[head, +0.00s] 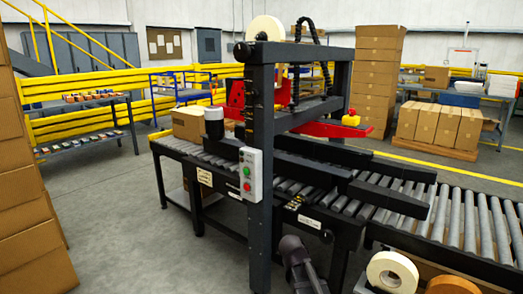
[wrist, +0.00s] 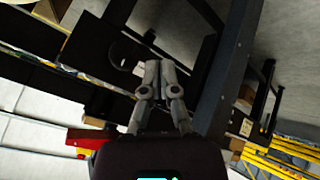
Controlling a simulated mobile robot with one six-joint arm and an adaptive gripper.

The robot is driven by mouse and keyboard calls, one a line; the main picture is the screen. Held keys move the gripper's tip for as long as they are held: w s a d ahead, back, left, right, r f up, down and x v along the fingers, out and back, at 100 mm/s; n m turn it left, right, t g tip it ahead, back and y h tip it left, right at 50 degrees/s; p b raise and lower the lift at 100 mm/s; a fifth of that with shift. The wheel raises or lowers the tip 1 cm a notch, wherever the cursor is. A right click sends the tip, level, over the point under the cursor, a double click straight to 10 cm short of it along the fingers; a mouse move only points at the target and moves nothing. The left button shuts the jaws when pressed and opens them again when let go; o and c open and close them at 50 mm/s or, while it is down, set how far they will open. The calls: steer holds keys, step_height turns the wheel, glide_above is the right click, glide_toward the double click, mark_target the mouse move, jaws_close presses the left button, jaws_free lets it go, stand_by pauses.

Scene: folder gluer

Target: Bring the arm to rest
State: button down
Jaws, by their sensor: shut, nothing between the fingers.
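My gripper (wrist: 157,66) shows in the wrist view with its two fingers together and nothing between them. Behind the fingers, the wrist view shows dark machine frame parts, tilted in the picture. In the head view a dark part of my arm (head: 298,262) shows at the bottom centre, in front of the machine. The gripper itself cannot be made out there. The machine's black post (head: 261,130) stands close to that arm part.
A control box with green and red buttons (head: 251,174) is on the post. A roller conveyor (head: 455,225) runs to the right, with tape rolls (head: 392,272) in front. Stacked cartons (head: 25,190) stand at the left. Grey floor (head: 110,215) is clear between cartons and machine.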

steer(key=s+d+f+g+y, duration=0.1)
steer(key=s+g, duration=0.1)
steer(key=s, duration=0.5)
steer(key=s+f+m+g+y+p, duration=0.1)
steer(key=s+g+y, duration=0.15)
steer(key=s, duration=0.35)
steer(key=s+d+f+g+y, duration=0.1)
steer(key=s+g, duration=0.2)
steer(key=s, duration=0.4)
step_height(320, 180, up, 35)
steer(key=p, duration=3.5)
steer(key=shift+w+r+p, duration=0.15)
steer(key=shift+p, duration=0.2)
steer(key=shift+t, duration=0.25)
